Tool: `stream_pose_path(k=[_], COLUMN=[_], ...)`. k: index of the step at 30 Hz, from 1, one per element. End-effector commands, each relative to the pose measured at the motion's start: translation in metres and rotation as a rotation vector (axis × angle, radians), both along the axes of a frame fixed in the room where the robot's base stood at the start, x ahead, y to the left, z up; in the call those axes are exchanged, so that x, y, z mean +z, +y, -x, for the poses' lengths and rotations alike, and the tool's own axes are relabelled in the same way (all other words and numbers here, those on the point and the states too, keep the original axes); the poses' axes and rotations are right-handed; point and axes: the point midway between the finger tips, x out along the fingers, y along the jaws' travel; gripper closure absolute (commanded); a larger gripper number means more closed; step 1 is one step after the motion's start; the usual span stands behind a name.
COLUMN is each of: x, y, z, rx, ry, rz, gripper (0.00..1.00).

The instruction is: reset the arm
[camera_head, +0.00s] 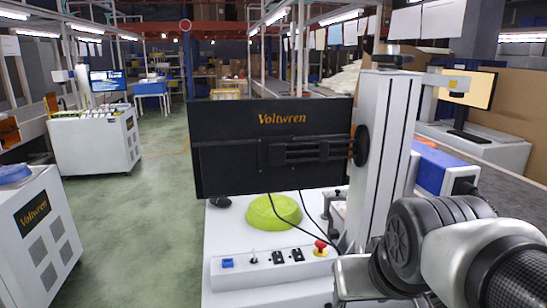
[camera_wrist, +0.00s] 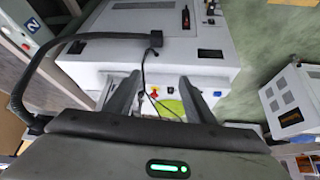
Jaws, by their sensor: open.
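My gripper (camera_wrist: 160,82) shows in the wrist view with its two dark fingers spread apart. Nothing is held between them. Beyond the fingers is a white cabinet (camera_wrist: 220,75), with a patch of a lime-green rounded object (camera_wrist: 172,106) partly visible in the gap. In the head view my arm (camera_head: 410,245) reaches in from the lower right, bent beside the white cabinet (camera_head: 225,245). I cannot make out the fingers in that view. The lime-green rounded object (camera_head: 268,212) rests on the cabinet top.
A black monitor (camera_head: 230,150) and a white column (camera_head: 375,150) stand on the cabinet close to my arm. A red button (camera_head: 320,246) sits at its front edge. A grey conveyor (camera_head: 495,180) runs along the right. Green floor (camera_head: 150,215) is open at left.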

Motion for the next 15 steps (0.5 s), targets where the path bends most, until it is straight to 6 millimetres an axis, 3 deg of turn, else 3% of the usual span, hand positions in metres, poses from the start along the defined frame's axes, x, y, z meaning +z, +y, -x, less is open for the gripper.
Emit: stream_pose_path(k=[4, 6, 15], x=[0.011, 0.036, 0.107], y=[0.003, 0.003, 0.003], z=[0.045, 0.043, 0.042], rx=[-0.012, -0.013, -0.013], ry=[0.063, 0.070, 0.070], rz=[-0.032, -0.030, -0.029], gripper=[0.51, 0.51, 0.51])
